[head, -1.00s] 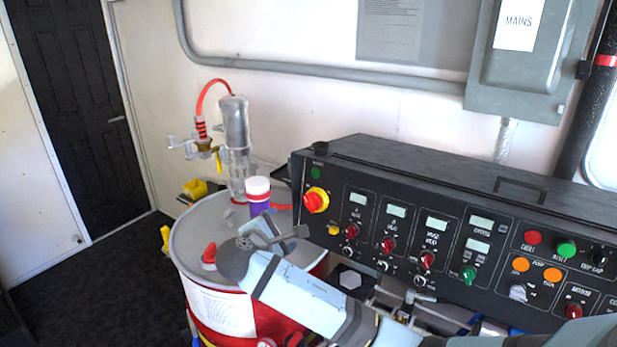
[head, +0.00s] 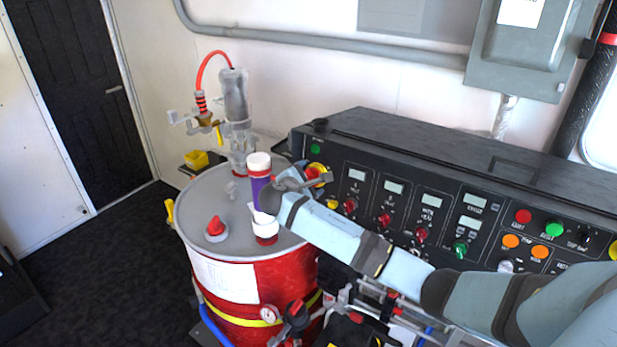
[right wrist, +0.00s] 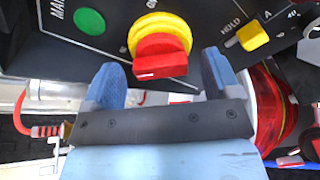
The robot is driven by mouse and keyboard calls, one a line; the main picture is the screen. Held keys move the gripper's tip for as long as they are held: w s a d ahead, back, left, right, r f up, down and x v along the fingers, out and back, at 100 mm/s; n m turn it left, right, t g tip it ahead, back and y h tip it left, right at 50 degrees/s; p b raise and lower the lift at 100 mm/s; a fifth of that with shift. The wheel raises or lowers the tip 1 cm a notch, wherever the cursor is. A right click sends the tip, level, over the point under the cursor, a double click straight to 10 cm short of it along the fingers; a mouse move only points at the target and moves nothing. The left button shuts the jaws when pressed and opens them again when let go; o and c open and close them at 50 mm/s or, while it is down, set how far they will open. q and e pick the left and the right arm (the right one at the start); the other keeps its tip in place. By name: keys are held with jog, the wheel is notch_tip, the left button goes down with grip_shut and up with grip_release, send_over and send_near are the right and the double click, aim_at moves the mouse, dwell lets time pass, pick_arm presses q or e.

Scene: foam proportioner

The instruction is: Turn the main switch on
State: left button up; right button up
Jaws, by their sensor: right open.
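The main switch (head: 317,170) is a red rotary knob on a yellow round base at the left end of the black control panel (head: 345,150). A green lamp (head: 318,150) sits above it, beside lettering that begins "MAI" in the right wrist view. My right gripper (head: 322,181) is open in front of the switch and partly covers it in the head view. In the right wrist view the red knob (right wrist: 161,58) shows between and just beyond my right fingertips (right wrist: 161,65); I cannot tell whether they touch it. My left gripper is not in view.
A red drum (head: 265,285) with a grey lid stands below and left of the panel. A yellow knob (right wrist: 252,36) lies right of the switch.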

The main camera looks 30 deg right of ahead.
jog(key=shift+w+d+f, duration=0.1)
jog(key=shift+d, duration=0.15)
jog(key=c, duration=0.9)
